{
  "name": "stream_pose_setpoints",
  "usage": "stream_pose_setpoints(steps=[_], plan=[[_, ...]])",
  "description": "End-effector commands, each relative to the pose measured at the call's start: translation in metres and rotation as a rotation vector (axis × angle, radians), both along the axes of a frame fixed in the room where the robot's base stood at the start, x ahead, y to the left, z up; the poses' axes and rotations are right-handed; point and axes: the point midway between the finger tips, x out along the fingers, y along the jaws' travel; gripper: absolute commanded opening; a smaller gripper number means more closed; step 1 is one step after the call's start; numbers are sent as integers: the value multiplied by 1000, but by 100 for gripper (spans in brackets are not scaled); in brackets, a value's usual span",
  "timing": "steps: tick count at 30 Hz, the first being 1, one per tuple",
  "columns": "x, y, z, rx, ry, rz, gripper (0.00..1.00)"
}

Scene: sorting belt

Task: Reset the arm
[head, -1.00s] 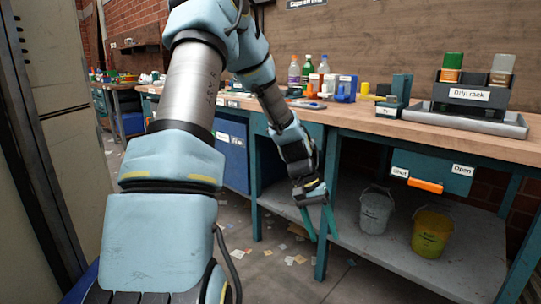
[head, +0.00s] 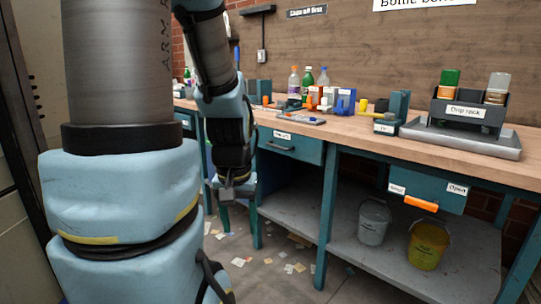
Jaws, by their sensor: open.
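My arm rises large at the left of the head view and bends over to hang down in front of the workbench (head: 400,133). My gripper (head: 224,208) points down at the left of the bench, below the height of its top. It is open, and I see nothing between its fingers. The fingertips are small and dark in this view, partly hard to make out against the bench leg.
On the bench stand bottles (head: 307,80), small coloured items and a drip rack (head: 466,113) in a grey tray (head: 462,140). Grey (head: 373,222) and yellow (head: 428,245) buckets sit on the lower shelf (head: 345,245). An orange handle (head: 421,203) juts out. Paper scraps litter the floor.

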Motion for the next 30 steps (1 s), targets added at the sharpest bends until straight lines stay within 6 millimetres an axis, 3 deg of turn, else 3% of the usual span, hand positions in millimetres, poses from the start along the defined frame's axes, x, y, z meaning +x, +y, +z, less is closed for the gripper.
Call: stream_pose_setpoints(steps=[1, 15, 21, 30], plan=[[0, 0, 26, 0, 0, 0, 60], [0, 0, 171, 0, 1, -1, 60], [0, 0, 203, 0, 1, -1, 60], [0, 0, 207, 0, 1, -1, 60]])
